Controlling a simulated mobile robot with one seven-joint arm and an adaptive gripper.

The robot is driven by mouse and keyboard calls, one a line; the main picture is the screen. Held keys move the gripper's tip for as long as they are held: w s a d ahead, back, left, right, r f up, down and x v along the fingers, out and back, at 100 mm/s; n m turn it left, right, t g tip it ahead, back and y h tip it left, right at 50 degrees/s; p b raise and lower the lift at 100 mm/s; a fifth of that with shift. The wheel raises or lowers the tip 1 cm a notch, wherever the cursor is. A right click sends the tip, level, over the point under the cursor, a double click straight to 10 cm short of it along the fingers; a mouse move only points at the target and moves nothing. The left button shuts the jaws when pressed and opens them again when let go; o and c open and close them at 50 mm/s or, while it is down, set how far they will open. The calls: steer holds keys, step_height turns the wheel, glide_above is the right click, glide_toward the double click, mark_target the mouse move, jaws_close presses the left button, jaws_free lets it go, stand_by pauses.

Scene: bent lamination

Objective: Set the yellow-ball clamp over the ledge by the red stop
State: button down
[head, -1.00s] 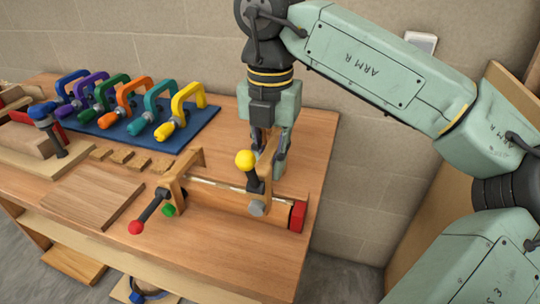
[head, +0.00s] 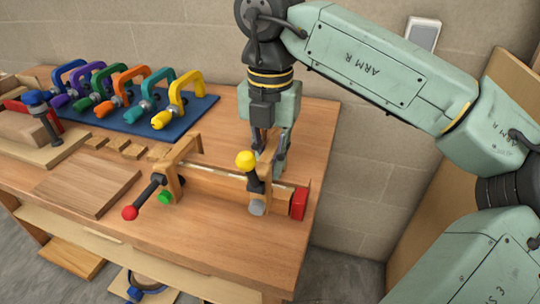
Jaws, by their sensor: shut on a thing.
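The yellow-ball clamp (head: 268,164) has a wooden frame, a black handle with a yellow ball (head: 245,159) and a grey pad (head: 257,208). My gripper (head: 270,150) is shut on the upper part of its frame, pointing down. The clamp is upright at the right end of the ledge (head: 225,177), just left of the red stop (head: 299,203). Whether it rests on the ledge or hangs just above it, I cannot tell. The gripper fingers are partly hidden behind the clamp.
A second wooden clamp (head: 174,180) with a red ball and a green tip sits at the ledge's left end. Several coloured clamps stand on a blue mat (head: 200,106) at the back left. A wooden board (head: 88,184) lies at left. The tabletop behind the ledge is clear.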

steer(key=shift+f, duration=0.2)
steer(key=shift+f+b, duration=1.55)
steer(key=shift+f, duration=0.05)
steer(key=shift+s+f+b, duration=0.2)
steer(key=shift+f+b, duration=0.15)
steer(key=shift+f, duration=0.05)
stand_by(0.4)
steer(key=c, duration=1.5)
jaws_free()
steer(key=shift+w, duration=0.1)
steer(key=shift+o, duration=0.4)
steer(key=shift+a, duration=0.1)
steer(key=shift+r, duration=0.1)
